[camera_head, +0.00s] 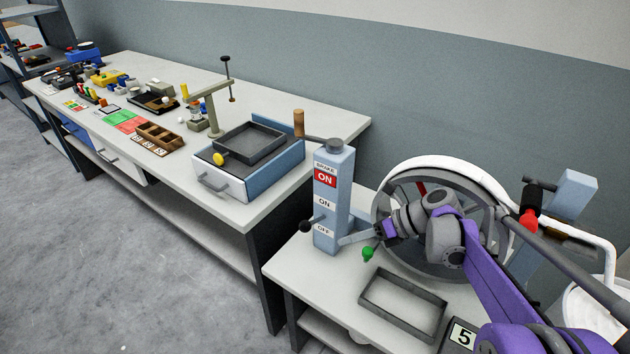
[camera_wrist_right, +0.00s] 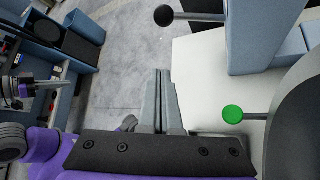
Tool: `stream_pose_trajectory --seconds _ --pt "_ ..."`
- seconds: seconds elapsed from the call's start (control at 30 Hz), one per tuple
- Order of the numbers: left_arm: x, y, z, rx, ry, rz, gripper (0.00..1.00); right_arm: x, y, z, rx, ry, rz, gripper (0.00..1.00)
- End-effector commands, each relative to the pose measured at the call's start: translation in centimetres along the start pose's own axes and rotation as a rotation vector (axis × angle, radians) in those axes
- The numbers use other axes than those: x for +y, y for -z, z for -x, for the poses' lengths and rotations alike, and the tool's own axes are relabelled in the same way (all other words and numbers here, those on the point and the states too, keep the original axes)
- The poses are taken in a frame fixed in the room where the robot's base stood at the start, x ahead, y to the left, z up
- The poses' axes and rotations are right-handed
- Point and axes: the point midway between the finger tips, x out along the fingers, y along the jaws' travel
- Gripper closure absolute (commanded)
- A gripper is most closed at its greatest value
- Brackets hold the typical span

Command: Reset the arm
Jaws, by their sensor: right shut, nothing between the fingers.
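My right arm, purple and grey, comes in from the right in the head view. Its gripper (camera_head: 358,238) is shut and empty, pointing left at the blue-grey brake column (camera_head: 332,205) with ON and OFF labels. The fingertips are close to the column; whether they touch is hard to tell. In the right wrist view the closed fingers (camera_wrist_right: 160,85) lie together, with floor and the white table edge beyond. A black-knobbed lever (camera_wrist_right: 163,15) and a green knob (camera_wrist_right: 232,113) are apart from the fingers there.
A large white-rimmed wheel (camera_head: 412,170) stands behind my right arm. The long bench (camera_head: 275,195) holds a blue drawer box (camera_head: 222,180). Floor (camera_head: 120,260) at left is clear.

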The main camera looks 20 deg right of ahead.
Motion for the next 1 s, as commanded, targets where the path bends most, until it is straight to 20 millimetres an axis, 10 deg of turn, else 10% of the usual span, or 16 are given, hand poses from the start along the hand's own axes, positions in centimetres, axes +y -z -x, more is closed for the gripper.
stream_pose_trajectory --seconds 0.27,0.6,1.0 --pt "0.0 0.5 0.8 0.003 0.0 0.0 1.0 2.6 0.9 -0.5 0.066 0.042 0.192 1.0" --pt "0.0 3.0 4.7 0.019 0.0 0.0 1.0 12.1 8.6 0.0 0.533 0.108 1.396 1.0" --pt "0.0 5.7 8.0 0.039 0.0 0.0 1.0 15.5 14.8 3.5 1.101 -0.173 2.589 1.0"
